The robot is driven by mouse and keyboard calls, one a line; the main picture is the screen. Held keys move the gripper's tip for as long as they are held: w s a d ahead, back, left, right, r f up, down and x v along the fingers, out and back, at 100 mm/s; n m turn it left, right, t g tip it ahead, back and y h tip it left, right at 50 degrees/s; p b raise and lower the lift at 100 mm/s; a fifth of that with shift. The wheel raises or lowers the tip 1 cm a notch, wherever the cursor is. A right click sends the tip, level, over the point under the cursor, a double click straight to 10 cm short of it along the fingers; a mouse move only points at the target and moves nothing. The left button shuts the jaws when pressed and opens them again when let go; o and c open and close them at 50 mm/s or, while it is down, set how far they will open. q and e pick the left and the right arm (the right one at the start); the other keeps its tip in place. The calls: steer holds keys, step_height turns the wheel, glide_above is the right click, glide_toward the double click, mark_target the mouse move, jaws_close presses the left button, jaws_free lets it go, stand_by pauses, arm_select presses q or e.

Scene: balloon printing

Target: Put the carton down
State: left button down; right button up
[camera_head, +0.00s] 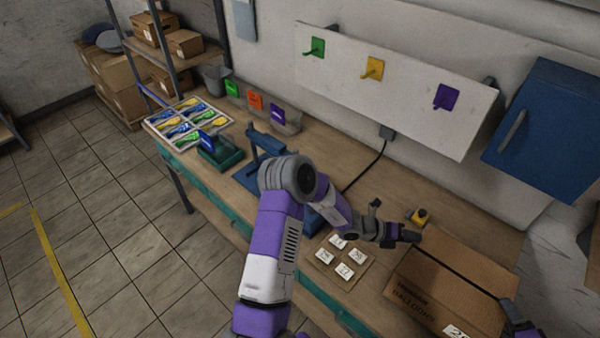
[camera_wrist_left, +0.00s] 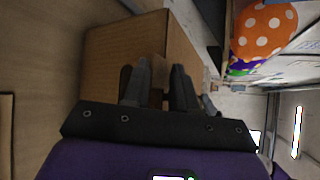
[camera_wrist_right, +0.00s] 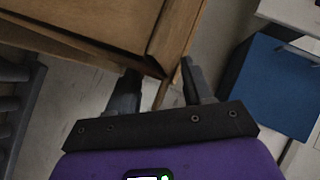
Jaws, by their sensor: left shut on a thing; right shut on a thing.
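The brown cardboard carton (camera_head: 453,285) is at the right end of the workbench, closed, with dark print on its front and a dark strip across its top. My left gripper (camera_head: 414,237) is at its left end. In the left wrist view the fingers (camera_wrist_left: 160,88) are shut on an edge of the carton (camera_wrist_left: 125,65). My right gripper (camera_head: 520,328) is at the carton's right end, partly cut off by the frame. In the right wrist view its fingers (camera_wrist_right: 163,88) close on a brown corner. I cannot tell whether the carton's underside touches the bench.
A board with several white number cards (camera_head: 343,257) lies left of the carton. A small yellow and black object (camera_head: 418,216) sits behind it. A blue wall cabinet (camera_head: 548,130) hangs at the right. A blue stand (camera_head: 262,150) and a tray of balloon packs (camera_head: 188,122) are farther left.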

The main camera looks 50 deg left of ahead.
arm_select(q)
steer(key=shift+s+d+f, duration=0.1)
steer(key=shift+d+f, duration=0.2)
steer(key=shift+d, duration=0.3)
arm_select(e)
steer(key=shift+a+f, duration=0.25)
steer(key=shift+a, duration=0.4)
arm_select(q)
steer(key=c, duration=1.3)
jaws_free()
arm_select(e)
steer(key=o, duration=0.8)
arm_select(q)
steer(key=o, duration=0.4)
steer(key=shift+a+r, duration=0.1)
arm_select(e)
steer(key=o, duration=0.3)
steer(key=shift+d+r, duration=0.1)
arm_select(q)
steer(key=shift+a, duration=0.1)
arm_select(e)
steer(key=shift+d, duration=0.1)
arm_select(q)
steer(key=shift+a, duration=0.15)
arm_select(e)
steer(key=shift+d, duration=0.1)
